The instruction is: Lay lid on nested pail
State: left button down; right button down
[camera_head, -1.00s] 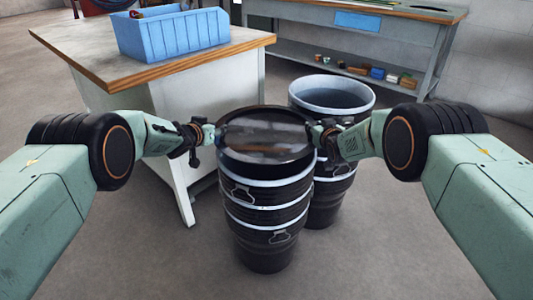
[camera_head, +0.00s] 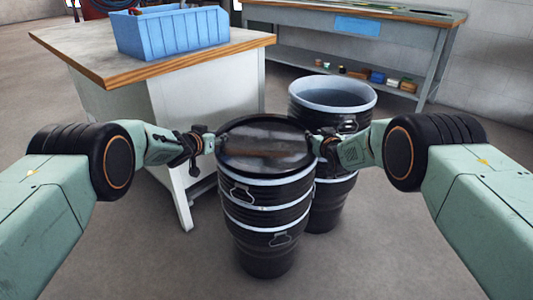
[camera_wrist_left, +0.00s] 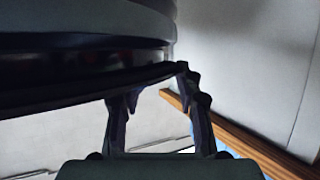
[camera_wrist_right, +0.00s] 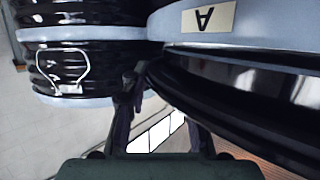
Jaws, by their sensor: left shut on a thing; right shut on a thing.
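The black round lid (camera_head: 265,148) lies roughly level over the mouth of the front pail stack (camera_head: 265,222), which stands upright on the floor. My left gripper (camera_head: 209,143) is shut on the lid's left edge. My right gripper (camera_head: 321,143) is shut on its right edge. The left wrist view shows the lid's dark edge (camera_wrist_left: 70,92) at the fingers. The right wrist view shows the lid (camera_wrist_right: 235,95) close against the pail's grey top band (camera_wrist_right: 245,22), which bears a label "A". I cannot tell whether the lid touches the rim all round. The lid hides the pail's inside.
A second, open pail stack (camera_head: 333,92) stands close behind right. A wood-topped bench (camera_head: 90,58) with a blue bin (camera_head: 172,34) is at the back left, near my left gripper. A grey workbench (camera_head: 400,22) stands along the wall. The floor in front is clear.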

pick_arm(q)
jog(key=shift+d+f+b, duration=0.3)
jog(key=shift+f+b, duration=0.4)
jog(key=shift+f, duration=0.05)
pick_arm(e)
jog(key=shift+a+f, duration=0.15)
jog(key=shift+f, duration=0.4)
pick_arm(q)
jog(key=c, duration=1.3)
grip_release()
pick_arm(e)
jog(key=c, duration=1.4)
grip_release()
jog(key=shift+f, duration=0.1)
pick_arm(q)
jog(key=o, duration=0.4)
jog(key=shift+a, duration=0.15)
pick_arm(e)
jog(key=o, duration=0.3)
pick_arm(q)
jog(key=shift+o, duration=0.2)
pick_arm(e)
jog(key=shift+o, duration=0.2)
pick_arm(q)
jog(key=shift+a, duration=0.1)
